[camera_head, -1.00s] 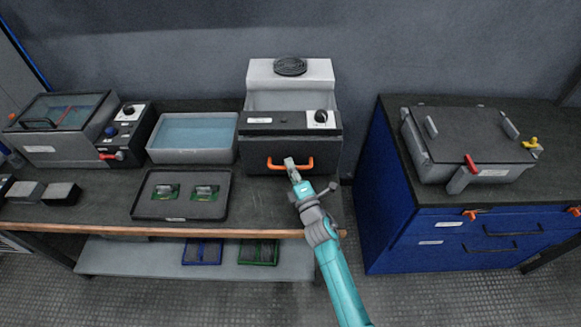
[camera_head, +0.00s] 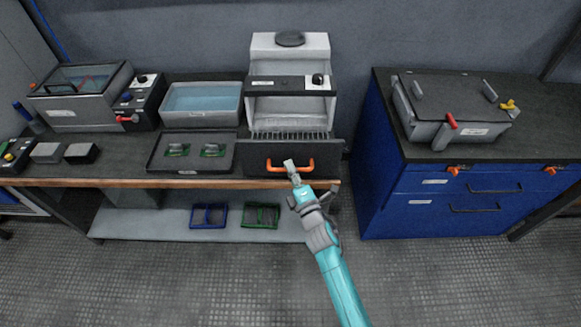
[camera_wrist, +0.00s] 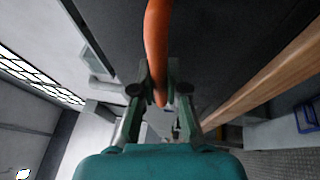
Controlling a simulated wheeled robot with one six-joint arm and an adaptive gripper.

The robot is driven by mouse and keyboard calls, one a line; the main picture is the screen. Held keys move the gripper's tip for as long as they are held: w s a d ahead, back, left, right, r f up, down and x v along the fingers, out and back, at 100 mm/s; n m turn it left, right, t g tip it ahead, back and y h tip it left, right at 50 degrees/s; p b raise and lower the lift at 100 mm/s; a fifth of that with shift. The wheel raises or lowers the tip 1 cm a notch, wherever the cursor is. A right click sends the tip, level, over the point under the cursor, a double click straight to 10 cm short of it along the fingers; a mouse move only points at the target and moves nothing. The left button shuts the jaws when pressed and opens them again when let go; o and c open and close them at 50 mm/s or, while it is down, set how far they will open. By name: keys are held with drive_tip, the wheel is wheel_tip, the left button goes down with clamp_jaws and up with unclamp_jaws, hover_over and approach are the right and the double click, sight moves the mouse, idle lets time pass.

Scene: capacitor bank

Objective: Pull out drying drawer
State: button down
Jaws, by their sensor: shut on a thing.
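The drying drawer has a dark front (camera_head: 252,156) with an orange handle (camera_head: 306,167) and stands pulled out of the white and grey dryer (camera_head: 290,45). A wire rack (camera_head: 290,135) shows behind the drawer front, below the dryer's open bay. My gripper (camera_head: 290,166) is at the right part of the handle. In the wrist view my gripper (camera_wrist: 160,95) has its two fingers on either side of the orange handle (camera_wrist: 157,40), shut on it. The fingertips hide a small part of the handle.
Left of the dryer are a blue liquid tray (camera_head: 202,103) and a dark tray with two green boards (camera_head: 162,164). A blue cabinet (camera_head: 400,200) with a grey lidded box (camera_head: 455,108) stands at the right. The floor in front of the bench is clear.

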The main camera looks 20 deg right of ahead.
drive_tip(key=c, duration=1.2)
unclamp_jaws()
drive_tip(key=v, duration=1.2)
